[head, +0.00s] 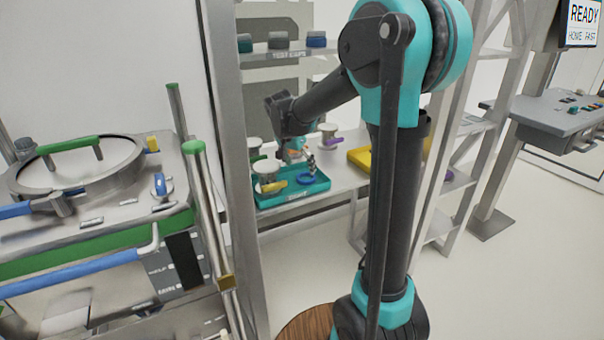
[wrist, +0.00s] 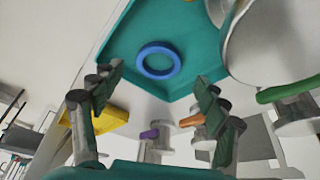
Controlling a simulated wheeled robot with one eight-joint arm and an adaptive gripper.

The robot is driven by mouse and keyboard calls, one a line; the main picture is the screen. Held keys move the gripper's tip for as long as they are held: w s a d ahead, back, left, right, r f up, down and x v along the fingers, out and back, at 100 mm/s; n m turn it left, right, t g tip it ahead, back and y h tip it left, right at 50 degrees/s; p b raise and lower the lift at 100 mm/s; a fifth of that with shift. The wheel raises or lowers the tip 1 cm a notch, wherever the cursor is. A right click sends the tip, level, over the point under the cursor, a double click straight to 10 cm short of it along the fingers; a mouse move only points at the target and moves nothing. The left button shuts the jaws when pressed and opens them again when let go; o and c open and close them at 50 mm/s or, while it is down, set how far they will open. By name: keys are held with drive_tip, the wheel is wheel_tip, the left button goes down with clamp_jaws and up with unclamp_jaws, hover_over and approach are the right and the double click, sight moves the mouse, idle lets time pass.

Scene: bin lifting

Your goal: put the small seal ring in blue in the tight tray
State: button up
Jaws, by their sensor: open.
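A blue ring (head: 306,179) lies flat in a teal tray (head: 262,202) on the middle shelf, towards the tray's right side. In the wrist view the ring (wrist: 158,60) lies near a corner of the tray (wrist: 120,45), with bare tray floor around it.
Metal parts with green and yellow handles (head: 268,178) stand at the tray's left. A purple-handled part (head: 328,137) stands behind, and a yellow tray (head: 360,156) lies to the right. An upper shelf holds several caps (head: 278,40). A metal post (head: 228,150) stands left of the shelves.

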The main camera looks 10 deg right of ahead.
drive_tip(key=v, duration=0.6)
drive_tip(key=s+d+f+n+y, duration=0.1)
drive_tip(key=s+d+f+n, duration=0.1)
drive_tip(key=s+f, duration=0.4)
drive_tip(key=s+d+f+n+y, duration=0.1)
drive_tip(key=s+d+f+n, duration=0.2)
drive_tip(key=s+f, duration=0.3)
drive_tip(key=s+d+f+n+t+y, duration=0.1)
drive_tip(key=s+f, duration=0.5)
drive_tip(key=s, duration=0.8)
drive_tip(key=shift+d+n, duration=0.75)
drive_tip(key=shift+n, duration=0.45)
